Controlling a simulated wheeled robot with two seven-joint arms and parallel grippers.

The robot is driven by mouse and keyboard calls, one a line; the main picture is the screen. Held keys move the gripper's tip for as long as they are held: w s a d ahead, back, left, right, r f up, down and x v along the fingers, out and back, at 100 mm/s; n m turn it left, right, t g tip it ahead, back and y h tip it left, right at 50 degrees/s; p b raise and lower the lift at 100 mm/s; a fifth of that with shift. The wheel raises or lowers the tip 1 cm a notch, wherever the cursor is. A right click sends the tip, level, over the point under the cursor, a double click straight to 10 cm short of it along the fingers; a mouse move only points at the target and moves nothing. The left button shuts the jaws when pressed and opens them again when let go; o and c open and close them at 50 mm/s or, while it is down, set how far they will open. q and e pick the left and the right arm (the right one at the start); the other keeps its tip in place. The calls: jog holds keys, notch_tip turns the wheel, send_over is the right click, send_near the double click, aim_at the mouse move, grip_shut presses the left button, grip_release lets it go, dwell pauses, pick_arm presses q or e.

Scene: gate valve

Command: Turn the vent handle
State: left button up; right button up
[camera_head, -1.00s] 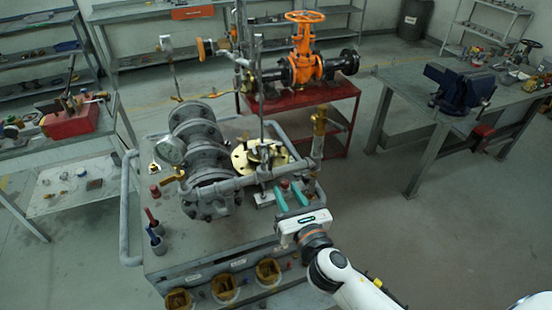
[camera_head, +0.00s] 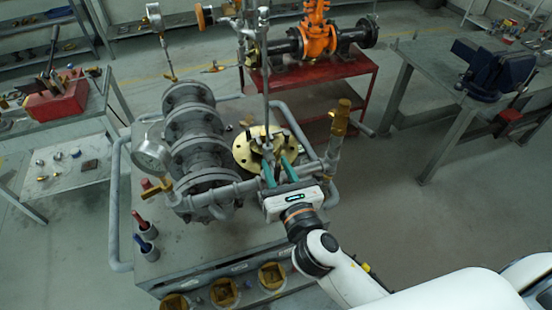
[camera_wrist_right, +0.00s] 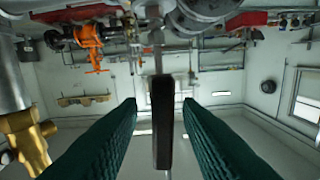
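My right gripper (camera_head: 277,168) is open, its two green fingers pointing away from me at the pipework on the metal bench. In the right wrist view, the open gripper (camera_wrist_right: 159,104) has a dark upright bar (camera_wrist_right: 163,125), which looks like the vent handle, between its fingers. Gaps show on both sides of the bar, so the fingers look apart from it. In the head view the handle is hard to make out near the brass flange (camera_head: 243,150) and the thin upright pipe (camera_head: 266,95). My left gripper is not in view.
A horizontal grey pipe (camera_head: 235,190) runs close to the right gripper. A brass fitting (camera_head: 340,118) stands to its right and a pressure gauge (camera_head: 151,157) to its left. An orange valve (camera_head: 317,40) sits on a red stand behind. Open floor lies at right.

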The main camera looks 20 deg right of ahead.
jog(key=shift+s+a, duration=0.1)
jog(key=shift+s, duration=0.1)
grip_shut()
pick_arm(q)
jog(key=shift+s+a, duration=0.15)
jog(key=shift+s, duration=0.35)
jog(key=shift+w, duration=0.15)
pick_arm(e)
jog(key=shift+m, duration=0.9)
jog(key=m, duration=0.6)
jog(key=shift+d, duration=0.2)
jog(key=m, duration=0.4)
jog(key=shift+d+f+m, duration=0.1)
jog(key=shift+m, duration=0.3)
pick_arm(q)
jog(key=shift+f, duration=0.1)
pick_arm(e)
jog(key=m, duration=0.4)
jog(key=shift+m, duration=0.3)
